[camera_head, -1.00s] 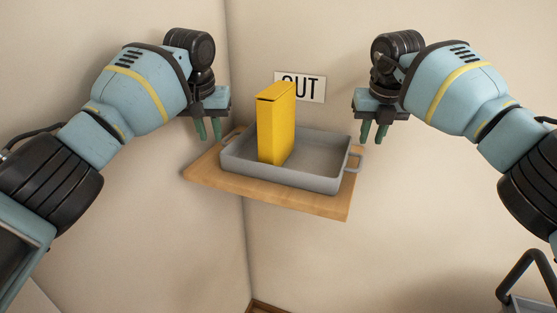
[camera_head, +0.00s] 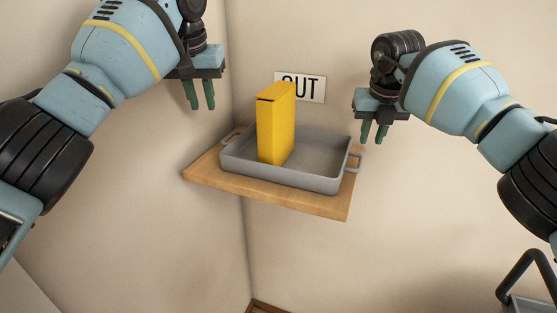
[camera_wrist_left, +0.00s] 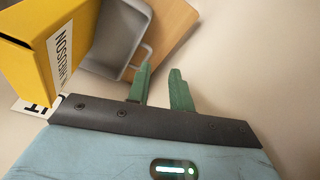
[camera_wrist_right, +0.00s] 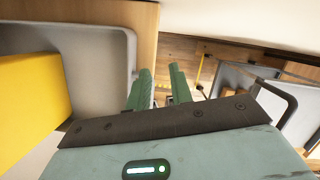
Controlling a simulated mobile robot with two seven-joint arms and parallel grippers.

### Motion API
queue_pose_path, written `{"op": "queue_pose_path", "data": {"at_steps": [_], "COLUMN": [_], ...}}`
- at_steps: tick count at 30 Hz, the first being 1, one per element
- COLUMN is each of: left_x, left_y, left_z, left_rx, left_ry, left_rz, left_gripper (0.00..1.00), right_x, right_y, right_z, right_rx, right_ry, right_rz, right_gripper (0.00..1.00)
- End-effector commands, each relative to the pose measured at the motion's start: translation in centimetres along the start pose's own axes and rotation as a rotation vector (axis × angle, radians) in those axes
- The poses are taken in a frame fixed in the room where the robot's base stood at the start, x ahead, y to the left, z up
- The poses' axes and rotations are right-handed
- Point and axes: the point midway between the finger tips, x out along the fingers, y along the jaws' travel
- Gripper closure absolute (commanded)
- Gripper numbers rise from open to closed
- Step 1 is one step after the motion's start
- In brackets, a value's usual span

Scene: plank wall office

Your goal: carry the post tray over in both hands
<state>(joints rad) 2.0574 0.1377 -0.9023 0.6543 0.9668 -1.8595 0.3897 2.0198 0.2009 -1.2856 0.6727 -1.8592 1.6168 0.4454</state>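The grey post tray (camera_head: 320,183) sits on a wooden wall shelf (camera_head: 290,205), with a looped handle at each end. A yellow box file (camera_head: 277,125) stands upright in it, left of the middle. My left gripper (camera_head: 201,94) is open and empty, up and left of the tray's left handle (camera_head: 232,138); in the left wrist view its green fingers (camera_wrist_left: 160,88) are apart. My right gripper (camera_head: 375,132) is open and empty, just above the right handle (camera_head: 355,160); its fingers (camera_wrist_right: 158,88) are apart in the right wrist view. Neither touches the tray.
An OUT sign (camera_head: 302,87) is on the wall behind the tray. The shelf sits in a wall corner. A dark handle (camera_head: 527,272) of another grey object shows at bottom right. Below the shelf is open space.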

Motion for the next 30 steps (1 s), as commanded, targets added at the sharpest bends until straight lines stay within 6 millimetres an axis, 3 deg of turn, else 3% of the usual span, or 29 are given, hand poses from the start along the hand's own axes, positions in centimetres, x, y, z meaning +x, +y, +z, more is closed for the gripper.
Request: {"op": "queue_pose_path", "data": {"at_steps": [6, 17, 23, 30], "left_x": [-2.6, -3.2, -3.2, -3.2], "left_y": [0.0, 0.0, 0.0, 0.0], "left_z": [0.0, 0.0, 0.0, 0.0], "left_rx": [0.000, 0.000, 0.000, 0.000], "left_ry": [0.000, -0.001, -0.001, -0.001], "left_rz": [0.000, 0.000, 0.000, 0.000], "left_gripper": [0.78, 0.78, 0.78, 0.78], "right_x": [0.0, -0.3, -2.9, -7.7], "right_y": [0.0, 0.0, 0.0, 0.0], "right_z": [0.0, 0.0, 0.1, 0.1], "right_rx": [0.000, 0.000, -0.001, 0.000], "right_ry": [0.000, -0.001, -0.004, -0.004], "right_rz": [0.000, 0.000, 0.001, 0.001], "right_gripper": [0.78, 0.78, 0.78, 0.78]}}
